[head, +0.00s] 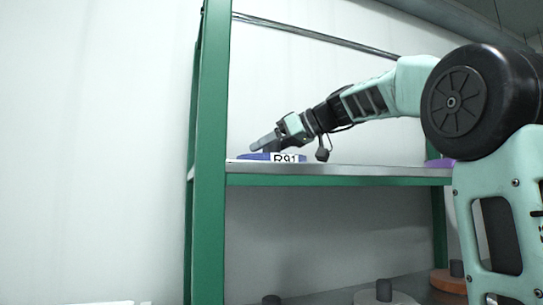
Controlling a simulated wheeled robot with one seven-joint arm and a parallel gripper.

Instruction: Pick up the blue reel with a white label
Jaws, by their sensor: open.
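The blue reel (256,157) lies flat on the upper shelf, near the green post. Its white label (285,158) faces me and reads R91. My gripper (262,144) is at the reel, tilted down to the left, with its fingers just above or around the reel's hub. The gripper is open. The gap between the fingers is too small to see here, and I cannot tell whether they touch the reel.
The shelf (340,170) has a green upright post (212,150) at left, close to the reel. A purple reel (440,163) sits at the shelf's right end, partly behind my arm. Below are an orange reel (447,283) and a pale reel (384,298). Shelf middle is clear.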

